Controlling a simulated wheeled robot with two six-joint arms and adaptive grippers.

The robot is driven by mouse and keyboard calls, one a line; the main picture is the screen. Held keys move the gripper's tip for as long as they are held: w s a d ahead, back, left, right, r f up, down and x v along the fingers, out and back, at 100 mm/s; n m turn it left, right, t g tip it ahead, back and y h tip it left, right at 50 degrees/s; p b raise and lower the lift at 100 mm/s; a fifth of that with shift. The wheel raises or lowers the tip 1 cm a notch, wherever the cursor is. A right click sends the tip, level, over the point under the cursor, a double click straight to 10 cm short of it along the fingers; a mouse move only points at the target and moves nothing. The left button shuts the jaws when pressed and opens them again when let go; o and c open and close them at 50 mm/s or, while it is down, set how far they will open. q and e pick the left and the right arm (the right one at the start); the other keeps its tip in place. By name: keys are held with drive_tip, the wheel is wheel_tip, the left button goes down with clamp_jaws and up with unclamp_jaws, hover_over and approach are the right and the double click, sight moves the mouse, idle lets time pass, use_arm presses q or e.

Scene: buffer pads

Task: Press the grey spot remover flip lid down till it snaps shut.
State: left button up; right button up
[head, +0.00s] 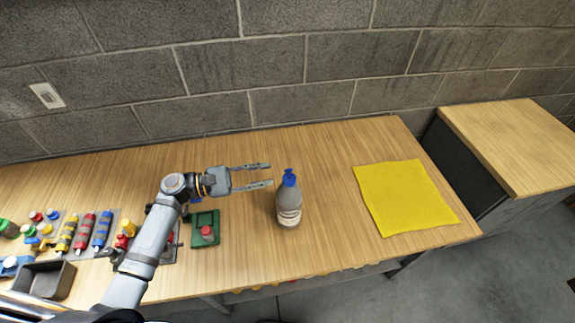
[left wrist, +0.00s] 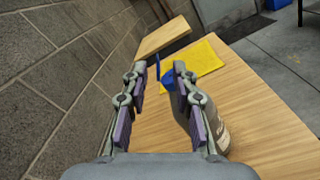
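A grey bottle (head: 289,206) with a pale label stands upright on the wooden table. On its top is a blue cap (head: 289,179) with a small blue part sticking up, so the flip lid looks raised. My left gripper (head: 271,175) is open and empty, pointing right, its fingertips just left of the cap. In the left wrist view the fingers (left wrist: 160,68) are spread, and the bottle (left wrist: 208,120) is partly hidden behind the right finger. The blue lid (left wrist: 158,67) shows between the fingertips. Contact cannot be told. My right gripper is in neither view.
A yellow cloth (head: 405,197) lies flat right of the bottle. A green tray with a red part (head: 205,228) lies left of it. A block wall (head: 280,60) stands behind the table.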

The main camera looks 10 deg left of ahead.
sight(289, 170)
use_arm(q)
drive_tip(key=x, duration=0.2)
drive_tip(key=p+x, duration=0.1)
drive_tip(key=x, duration=0.1)
drive_tip(key=p+x, duration=0.1)
drive_tip(key=x, duration=0.2)
drive_tip(key=shift+w+a, duration=0.1)
drive_tip(key=shift+w, duration=0.3)
drive_tip(key=shift+d, duration=0.35)
drive_tip(key=shift+f, duration=0.15)
drive_tip(key=shift+c, duration=0.7)
drive_tip(key=c, duration=0.4)
clamp_jaws()
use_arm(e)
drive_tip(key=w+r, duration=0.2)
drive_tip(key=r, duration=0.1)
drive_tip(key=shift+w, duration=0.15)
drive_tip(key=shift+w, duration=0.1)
